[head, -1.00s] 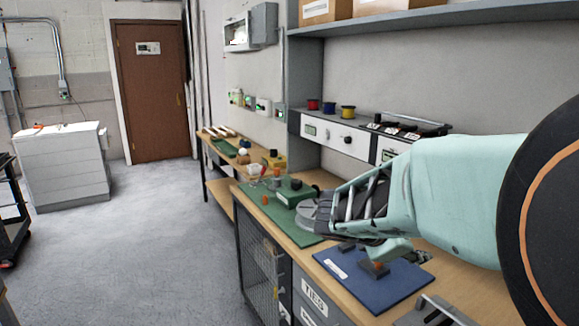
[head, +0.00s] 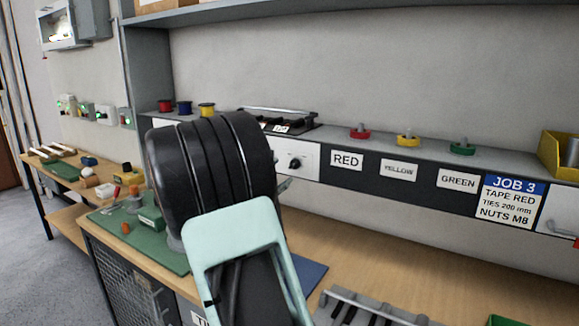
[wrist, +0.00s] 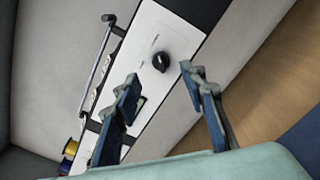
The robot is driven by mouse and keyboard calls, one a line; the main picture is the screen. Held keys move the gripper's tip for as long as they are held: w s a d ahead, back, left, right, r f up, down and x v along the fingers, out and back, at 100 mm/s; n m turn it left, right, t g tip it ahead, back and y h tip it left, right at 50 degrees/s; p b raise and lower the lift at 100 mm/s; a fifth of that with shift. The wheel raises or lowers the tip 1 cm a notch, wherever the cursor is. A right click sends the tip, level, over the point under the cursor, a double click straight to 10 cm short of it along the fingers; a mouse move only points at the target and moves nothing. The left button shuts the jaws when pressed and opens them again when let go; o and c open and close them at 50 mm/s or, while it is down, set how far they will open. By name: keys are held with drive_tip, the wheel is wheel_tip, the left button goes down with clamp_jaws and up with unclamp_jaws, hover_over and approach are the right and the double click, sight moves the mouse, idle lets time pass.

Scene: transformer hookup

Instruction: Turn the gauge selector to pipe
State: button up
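The selector is a black round knob (wrist: 161,61) on a white panel (wrist: 152,95), with small marks beside it too small to read. It also shows in the head view as a knob (head: 296,163) just right of my arm. My gripper (wrist: 160,80) is open and empty in the wrist view. The knob lies beyond its fingertips, between their lines, and seems apart from both. In the head view my gripper is mostly hidden behind my black wrist; a small part shows below the knob panel. I cannot read the knob's setting.
A black tray with a rail (head: 280,122) sits on the ledge above the panel. Tape spools (head: 207,109) stand left, and coloured holders (head: 408,139) right. The wooden bench (head: 390,265) lies below, with a blue mat (head: 308,272) partly behind my arm.

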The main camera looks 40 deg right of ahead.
sight(293, 165)
drive_tip(key=x, duration=0.7)
drive_tip(key=shift+d+p, duration=0.1)
drive_tip(key=shift+p, duration=0.2)
clamp_jaws()
